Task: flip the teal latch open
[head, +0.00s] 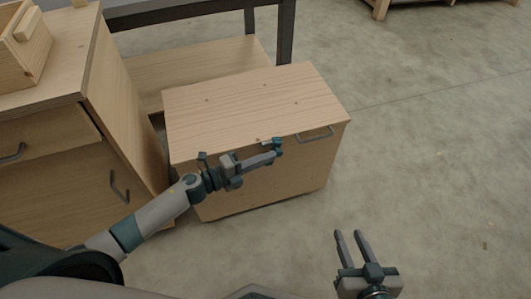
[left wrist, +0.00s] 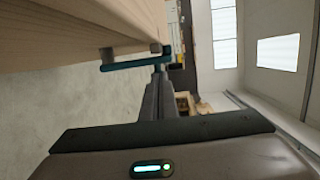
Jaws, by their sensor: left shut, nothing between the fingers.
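In the left wrist view the latch (left wrist: 130,63) is a teal bar along the chest's edge. My left gripper (head: 272,157) is shut and empty, with its fingertips right at the latch. In the left wrist view its fingers (left wrist: 159,90) reach up to the bar's right end; I cannot tell whether they touch it. My right gripper (head: 352,236) is open and empty over the floor, apart from the chest.
A wooden drawer cabinet (head: 50,130) stands left of the chest, with an open wooden box (head: 25,50) on top. A dark metal frame (head: 287,30) stands behind. The floor to the right is clear.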

